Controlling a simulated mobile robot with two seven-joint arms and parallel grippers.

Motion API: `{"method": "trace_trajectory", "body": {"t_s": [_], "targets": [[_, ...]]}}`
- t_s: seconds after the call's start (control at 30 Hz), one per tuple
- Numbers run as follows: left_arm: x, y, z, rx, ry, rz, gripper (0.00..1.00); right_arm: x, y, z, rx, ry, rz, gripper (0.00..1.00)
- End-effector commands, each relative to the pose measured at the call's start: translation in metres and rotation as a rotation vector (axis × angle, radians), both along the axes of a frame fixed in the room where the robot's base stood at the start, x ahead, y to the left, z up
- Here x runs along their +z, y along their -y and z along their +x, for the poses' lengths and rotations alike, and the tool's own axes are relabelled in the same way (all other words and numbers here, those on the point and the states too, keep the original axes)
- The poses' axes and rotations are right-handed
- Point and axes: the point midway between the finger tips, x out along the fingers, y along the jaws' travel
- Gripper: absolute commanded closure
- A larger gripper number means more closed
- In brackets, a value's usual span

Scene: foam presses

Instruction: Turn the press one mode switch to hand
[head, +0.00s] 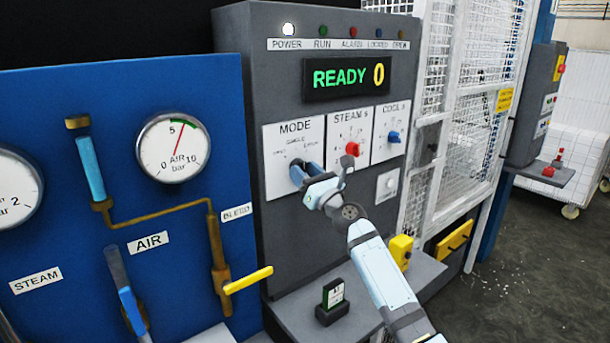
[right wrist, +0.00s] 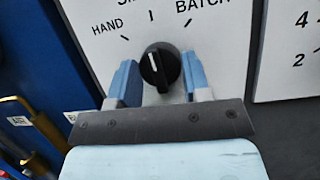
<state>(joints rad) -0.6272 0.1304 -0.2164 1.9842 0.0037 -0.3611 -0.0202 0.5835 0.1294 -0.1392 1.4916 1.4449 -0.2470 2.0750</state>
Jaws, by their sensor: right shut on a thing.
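The mode switch (right wrist: 158,62) is a black round knob with a white pointer line, on the white MODE plate (head: 282,135). In the head view the gripper hides most of the knob. My left gripper is not in view.
The STEAM S plate with a red knob (head: 352,149) and the COOL S plate with a blue knob (head: 393,136) lie right of MODE. The display (head: 345,77) reads READY 0. A blue panel (head: 40,110) with gauges and pipes is at left. A black labelled block (head: 331,301) stands on the ledge.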

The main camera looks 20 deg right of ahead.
Motion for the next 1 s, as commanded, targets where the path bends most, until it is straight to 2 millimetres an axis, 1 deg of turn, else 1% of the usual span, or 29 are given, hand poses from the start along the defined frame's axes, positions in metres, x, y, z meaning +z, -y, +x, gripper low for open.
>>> {"method": "trace_trajectory", "body": {"t_s": [0.03, 0.17, 0.4, 0.7, 1.0], "targets": [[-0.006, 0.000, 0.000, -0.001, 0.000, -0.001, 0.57, -0.003, 0.000, 0.000, 0.001, 0.008, -0.023, 0.79], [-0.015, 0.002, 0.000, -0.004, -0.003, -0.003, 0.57, -0.003, 0.000, 0.000, 0.002, 0.038, -0.100, 0.79], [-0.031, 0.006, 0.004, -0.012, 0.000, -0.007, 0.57, -0.003, 0.001, 0.001, 0.001, 0.107, -0.292, 0.79], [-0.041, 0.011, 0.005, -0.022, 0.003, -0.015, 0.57, -0.001, 0.002, 0.001, 0.002, 0.186, -0.515, 0.79], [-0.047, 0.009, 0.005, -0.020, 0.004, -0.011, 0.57, 0.001, 0.003, 0.001, 0.002, 0.237, -0.656, 0.79]]}}
